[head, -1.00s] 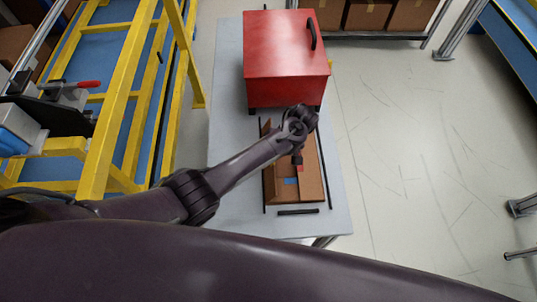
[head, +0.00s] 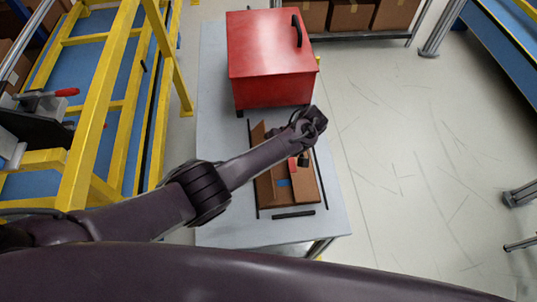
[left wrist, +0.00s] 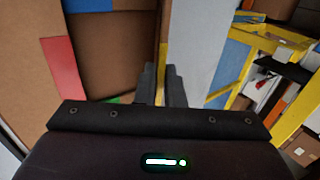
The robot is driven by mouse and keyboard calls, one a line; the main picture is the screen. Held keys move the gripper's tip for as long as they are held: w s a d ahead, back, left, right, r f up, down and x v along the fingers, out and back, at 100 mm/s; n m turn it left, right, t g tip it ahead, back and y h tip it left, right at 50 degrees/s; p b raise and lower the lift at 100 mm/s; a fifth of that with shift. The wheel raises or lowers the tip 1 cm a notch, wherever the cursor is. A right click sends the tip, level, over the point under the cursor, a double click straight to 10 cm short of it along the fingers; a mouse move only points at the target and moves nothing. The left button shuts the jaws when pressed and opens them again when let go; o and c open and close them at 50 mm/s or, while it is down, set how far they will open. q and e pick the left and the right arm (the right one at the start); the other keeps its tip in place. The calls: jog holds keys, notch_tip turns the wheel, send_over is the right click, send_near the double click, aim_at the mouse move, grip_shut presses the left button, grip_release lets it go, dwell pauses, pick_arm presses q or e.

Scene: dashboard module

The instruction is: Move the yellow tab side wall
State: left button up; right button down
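The brown carton (head: 268,192) lies on the grey table, with the red tab (head: 293,165) and blue tab (head: 283,183) showing. Its left side wall (head: 258,135) leans outward and is partly covered by my left arm. In the left wrist view this wall (left wrist: 163,30) is a thin upright strip. My left gripper (left wrist: 161,78) has its fingers close together around that strip and appears shut on it. The red tab (left wrist: 62,65) is left of the fingers, a green patch (left wrist: 112,100) below. My right gripper is not in view.
A red box (head: 268,55) with a black handle stands behind the carton. Dark strips, one in front (head: 293,214), lie around the carton. A yellow frame (head: 110,100) stands left of the table (head: 215,150). The floor to the right is open.

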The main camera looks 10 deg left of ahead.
pick_arm(q)
jog(key=o, duration=0.3)
jog(key=b+v, duration=0.1)
jog(key=v, duration=0.6)
jog(key=shift+w+d+r+b, duration=0.1)
jog(key=shift+d+r+b, duration=0.1)
jog(key=shift+r+b, duration=0.15)
